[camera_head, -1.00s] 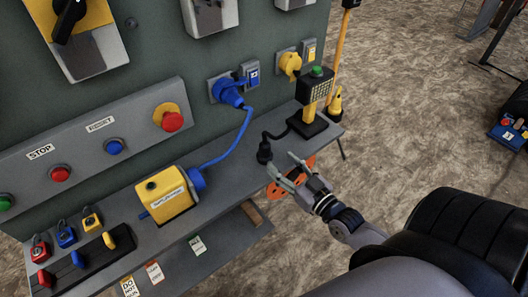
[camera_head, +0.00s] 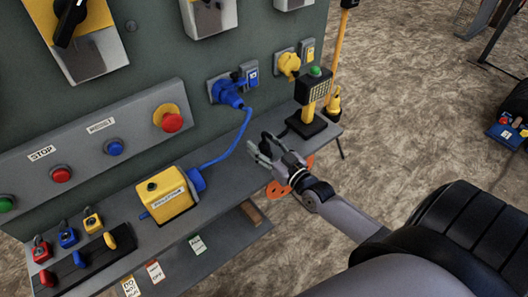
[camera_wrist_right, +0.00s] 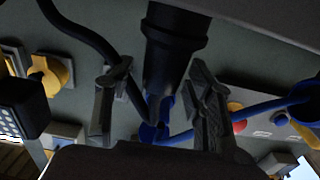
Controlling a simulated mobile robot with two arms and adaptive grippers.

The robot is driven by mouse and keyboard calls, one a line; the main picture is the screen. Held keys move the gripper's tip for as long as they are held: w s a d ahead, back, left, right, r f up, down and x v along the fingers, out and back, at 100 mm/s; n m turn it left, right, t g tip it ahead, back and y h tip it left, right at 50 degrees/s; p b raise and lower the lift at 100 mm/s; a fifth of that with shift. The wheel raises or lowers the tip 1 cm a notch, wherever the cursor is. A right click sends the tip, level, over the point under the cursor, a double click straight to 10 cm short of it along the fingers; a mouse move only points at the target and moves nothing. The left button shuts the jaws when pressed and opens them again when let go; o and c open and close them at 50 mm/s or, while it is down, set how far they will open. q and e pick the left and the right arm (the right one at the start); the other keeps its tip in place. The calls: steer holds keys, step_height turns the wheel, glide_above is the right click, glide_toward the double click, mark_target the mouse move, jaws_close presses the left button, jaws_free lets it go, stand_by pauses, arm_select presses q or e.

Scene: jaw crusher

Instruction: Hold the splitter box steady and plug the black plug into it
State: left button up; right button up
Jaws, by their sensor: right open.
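The splitter box (camera_head: 168,196) is a yellow box on the grey shelf, with a blue connector (camera_head: 196,180) and blue cable on its right side. My right gripper (camera_head: 259,150) is over the shelf right of the box, where it mostly hides the black plug in the head view. In the right wrist view the black plug (camera_wrist_right: 172,55) lies between the two spread fingers of my right gripper (camera_wrist_right: 158,100), with a gap on each side. A black cable (camera_wrist_right: 85,35) curves at the left there. My left gripper is not in view.
The blue cable (camera_head: 239,136) runs up to a blue wall socket (camera_head: 226,91). A black and yellow stand with a green button (camera_head: 312,100) is behind my gripper. An orange hasp (camera_head: 279,190) sits by the shelf's front edge. Padlocks (camera_head: 67,236) stand at the left.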

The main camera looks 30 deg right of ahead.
mark_target(264, 143)
jaws_close()
stand_by(0.5)
step_height(264, 143, up, 10)
steer(key=shift+p, duration=1)
steer(key=s+a+r+h, duration=0.1)
steer(key=s+a+r, duration=0.1)
steer(key=s+a, duration=1.1)
steer(key=shift+s+a+r+m, duration=0.15)
steer(key=shift+s+r+m, duration=0.25)
steer(key=shift+s, duration=0.85)
steer(key=shift+r, duration=0.15)
